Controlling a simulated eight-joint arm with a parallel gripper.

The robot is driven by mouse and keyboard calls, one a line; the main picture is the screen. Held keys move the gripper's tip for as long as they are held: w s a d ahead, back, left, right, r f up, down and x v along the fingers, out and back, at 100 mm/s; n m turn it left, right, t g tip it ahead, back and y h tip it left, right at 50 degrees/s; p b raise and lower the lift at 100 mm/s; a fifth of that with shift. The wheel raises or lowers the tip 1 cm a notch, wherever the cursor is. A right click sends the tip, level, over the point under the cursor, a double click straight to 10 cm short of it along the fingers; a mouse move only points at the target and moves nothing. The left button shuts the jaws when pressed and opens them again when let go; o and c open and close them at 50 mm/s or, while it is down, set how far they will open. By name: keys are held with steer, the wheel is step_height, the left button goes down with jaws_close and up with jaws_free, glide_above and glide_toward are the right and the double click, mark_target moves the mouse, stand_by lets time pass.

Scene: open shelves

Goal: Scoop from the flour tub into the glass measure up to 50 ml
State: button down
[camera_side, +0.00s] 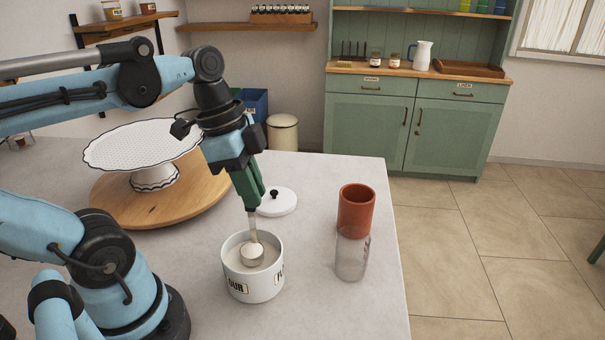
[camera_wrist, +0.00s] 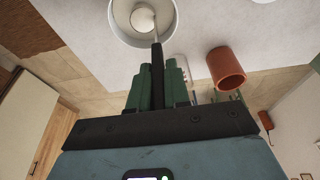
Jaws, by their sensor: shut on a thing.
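My gripper (camera_side: 250,200) is shut on the handle of a metal scoop (camera_side: 252,253) and points down over the flour tub. The flour tub (camera_side: 253,289) is white and round, with dark lettering on its front, and holds pale flour. The scoop's bowl is inside the tub's rim, at the flour, and looks filled with white. In the wrist view the scoop (camera_wrist: 143,19) also shows within the tub (camera_wrist: 116,30). The glass measure (camera_side: 351,258) is clear and stands to the right of the tub. I cannot read the measure's marks or level.
A white lid (camera_side: 277,202) with a black knob lies behind the tub. A white cake stand (camera_side: 143,146) on a round wooden board (camera_side: 120,210) is at the back left. The counter's right edge runs just beyond the measure. The counter between tub and measure is clear.

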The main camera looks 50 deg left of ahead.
steer(key=shift+r, duration=4.35)
steer(key=w+d+r+m+g+h, duration=0.1)
steer(key=w+d+m, duration=0.4)
steer(key=w, duration=0.3)
steer(key=w+d+r+m+g, duration=0.1)
steer(key=w+d+m, duration=0.3)
steer(key=w+d, duration=0.3)
steer(key=s+a+f+m+t+h, duration=0.2)
steer(key=s+a+f+t+h, duration=0.7)
steer(key=a+f+h, duration=0.2)
steer(key=shift+a+t+h, duration=0.4)
steer(key=shift+a, duration=0.05)
steer(key=shift+s, duration=0.1)
